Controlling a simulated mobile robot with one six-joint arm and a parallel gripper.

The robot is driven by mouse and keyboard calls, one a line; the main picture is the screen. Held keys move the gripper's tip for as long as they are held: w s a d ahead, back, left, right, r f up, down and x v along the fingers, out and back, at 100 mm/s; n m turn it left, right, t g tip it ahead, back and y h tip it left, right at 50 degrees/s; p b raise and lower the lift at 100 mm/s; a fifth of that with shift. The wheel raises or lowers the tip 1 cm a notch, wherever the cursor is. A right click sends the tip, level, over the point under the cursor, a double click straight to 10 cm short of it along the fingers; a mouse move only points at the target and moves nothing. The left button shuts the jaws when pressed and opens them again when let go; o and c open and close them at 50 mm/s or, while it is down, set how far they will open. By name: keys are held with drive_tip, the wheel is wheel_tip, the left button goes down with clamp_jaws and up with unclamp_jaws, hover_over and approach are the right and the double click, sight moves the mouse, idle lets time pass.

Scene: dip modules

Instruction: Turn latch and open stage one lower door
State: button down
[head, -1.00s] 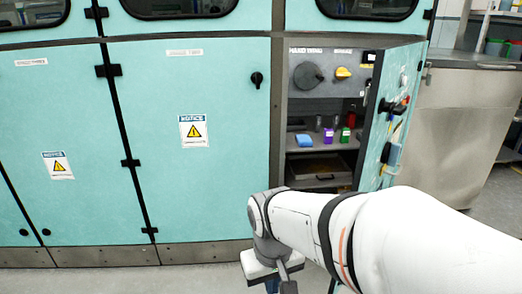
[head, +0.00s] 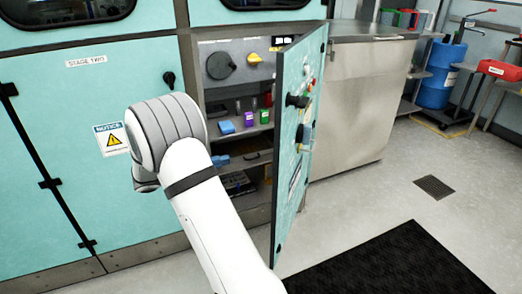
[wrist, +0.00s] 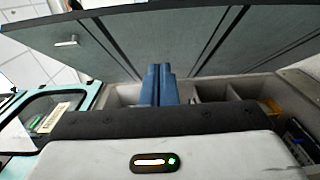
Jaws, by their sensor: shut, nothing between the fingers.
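The stage one lower door (head: 290,170) is a teal panel. In the head view it stands swung outward, with its outer face turned right and the cabinet interior showing on its left. A black latch handle (head: 297,101) is on that face. My white arm reaches across the front of the cabinet. My gripper's blue fingers (wrist: 155,85) are together and empty in the wrist view, in front of the compartments. A long grey-green panel (wrist: 190,35) runs across the top of that view, close beyond the fingertips. I cannot tell whether they touch it.
Inside the cabinet are a round dark knob (head: 221,66), a yellow switch (head: 254,60) and small colored items on a shelf. The stage two door (head: 75,150) is shut at the left. A black mat (head: 390,265) lies on open floor at the right.

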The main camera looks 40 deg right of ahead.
drive_tip(key=s+b+x, duration=0.2)
drive_tip(key=b+x, duration=0.1)
drive_tip(key=x, duration=0.9)
drive_tip(key=shift+s+r, duration=0.2)
drive_tip(key=shift+s, duration=0.05)
drive_tip(key=shift+d, duration=0.2)
